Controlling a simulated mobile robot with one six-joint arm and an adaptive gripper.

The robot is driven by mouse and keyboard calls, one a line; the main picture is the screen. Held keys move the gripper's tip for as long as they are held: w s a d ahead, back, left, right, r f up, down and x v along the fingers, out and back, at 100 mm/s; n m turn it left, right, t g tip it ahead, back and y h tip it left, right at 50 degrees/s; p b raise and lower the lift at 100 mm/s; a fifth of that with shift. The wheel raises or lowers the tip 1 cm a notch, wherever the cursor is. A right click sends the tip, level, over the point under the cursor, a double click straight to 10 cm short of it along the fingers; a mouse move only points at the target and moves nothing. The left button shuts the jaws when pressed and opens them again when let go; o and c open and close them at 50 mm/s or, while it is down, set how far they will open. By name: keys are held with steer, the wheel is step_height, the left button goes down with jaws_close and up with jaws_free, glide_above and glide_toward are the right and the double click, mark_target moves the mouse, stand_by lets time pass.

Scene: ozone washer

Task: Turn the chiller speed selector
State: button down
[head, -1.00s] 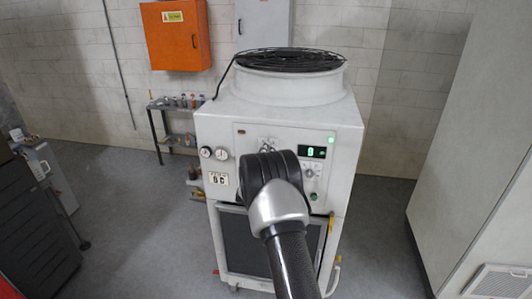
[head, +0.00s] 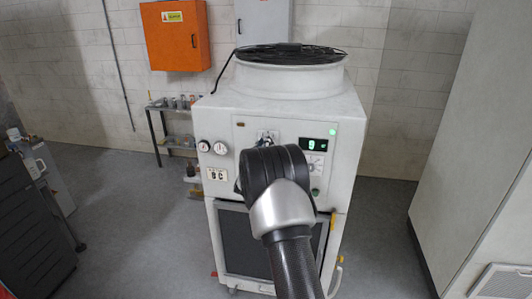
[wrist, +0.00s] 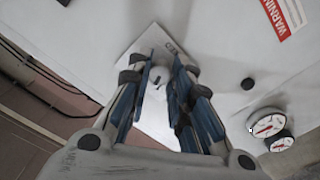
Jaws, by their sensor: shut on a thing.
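The chiller (head: 225,115) is a white cabinet with a round fan on top. Its control panel (head: 330,125) faces me, with a green-lit display (head: 314,144) that seems to read 9. My gripper (head: 265,136) is at the panel's upper left, partly hidden behind my arm. In the wrist view, the blue-padded fingers of my gripper (wrist: 163,68) are closed around the speed selector (wrist: 157,82), a small grey knob on a white label plate (wrist: 147,38). Only part of the selector shows between the fingers. In the head view my wrist hides it.
Two dial gauges (head: 212,147) sit left of the panel; they also show in the wrist view (wrist: 266,122). An orange box (head: 177,35) hangs on the wall. A small rack (head: 172,118) stands behind left. A large pale cabinet (head: 470,140) is at right. Floor between is clear.

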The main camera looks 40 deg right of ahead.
steer(key=m+b, duration=1)
steer(key=m, duration=0.2)
steer(key=shift+r+b, duration=0.2)
steer(key=shift+b, duration=0.15)
steer(key=shift+m, duration=0.4)
steer(key=c, duration=1.7)
jaws_free()
steer(key=shift+o, duration=1.4)
steer(key=shift+f, duration=0.1)
steer(key=v, duration=1.2)
